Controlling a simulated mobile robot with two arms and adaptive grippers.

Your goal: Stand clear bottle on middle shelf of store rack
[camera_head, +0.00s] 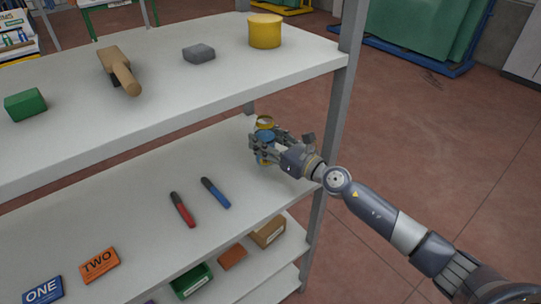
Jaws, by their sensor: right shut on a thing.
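My right gripper (262,145) reaches in from the right over the middle shelf (130,188) of the store rack, near its right end. It is shut on a small upright bottle (265,122). The bottle shows a yellowish rim at the top and a blue band below it; the fingers hide much of its body. Its lower end is close to the shelf surface, but I cannot tell whether it touches. My left gripper is not in view.
Red-handled (182,209) and blue-handled (215,192) tools lie on the middle shelf, with orange TWO (99,265) and blue ONE (42,290) blocks. The top shelf above holds a yellow cylinder (265,31), grey block (199,53) and mallet (119,70). A rack post (341,105) stands beside my arm.

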